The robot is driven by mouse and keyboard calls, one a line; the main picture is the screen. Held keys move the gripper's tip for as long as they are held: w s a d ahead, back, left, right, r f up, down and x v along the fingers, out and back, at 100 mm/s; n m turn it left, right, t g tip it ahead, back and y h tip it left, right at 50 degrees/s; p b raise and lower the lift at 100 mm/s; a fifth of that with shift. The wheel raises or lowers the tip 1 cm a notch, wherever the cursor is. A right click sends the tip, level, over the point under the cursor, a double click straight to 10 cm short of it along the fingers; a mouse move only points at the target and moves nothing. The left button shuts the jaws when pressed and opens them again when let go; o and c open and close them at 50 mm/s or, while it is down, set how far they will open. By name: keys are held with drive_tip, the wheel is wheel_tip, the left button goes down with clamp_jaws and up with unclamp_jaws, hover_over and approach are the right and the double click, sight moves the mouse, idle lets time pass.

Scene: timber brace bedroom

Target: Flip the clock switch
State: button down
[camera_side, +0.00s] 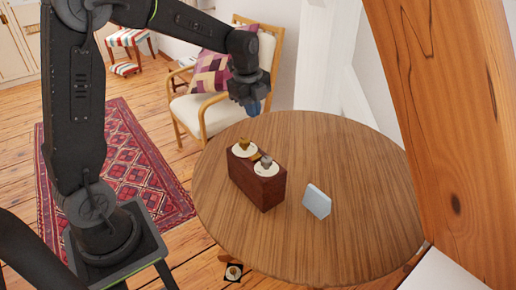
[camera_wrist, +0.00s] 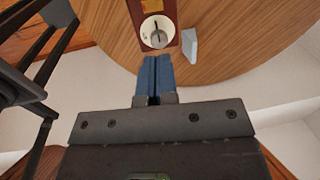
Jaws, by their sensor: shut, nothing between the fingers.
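A dark red-brown box (camera_side: 265,190) stands on the round wooden table (camera_side: 340,150). Its top carries two cream round dials with raised knobs: a far dial (camera_side: 244,148) with a gold-brown knob and a near dial (camera_side: 266,167). I cannot tell which one is the clock switch. In the wrist view, part of the box (camera_wrist: 146,9) shows with one dial (camera_wrist: 157,32) and its grey knob; the rest is cut off. My gripper (camera_side: 256,106) has blue fingers, shut and empty, above the table's far edge and apart from the box. Its fingers also show in the wrist view (camera_wrist: 155,62).
A small pale grey-blue wedge (camera_side: 317,201) stands right of the box; it also shows in the wrist view (camera_wrist: 189,46). A thick timber brace (camera_side: 455,120) slants along the right. An armchair (camera_side: 215,105) stands behind the table. The table's right side is clear.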

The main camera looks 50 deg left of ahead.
sight(258, 154)
drive_tip(key=shift+w+a+f, duration=0.15)
drive_tip(key=shift+f, duration=0.05)
drive_tip(key=f, duration=0.4)
drive_tip(key=w+f, duration=0.1)
drive_tip(key=f, duration=0.9)
drive_tip(key=shift+w, duration=0.35)
drive_tip(key=shift+f, duration=0.2)
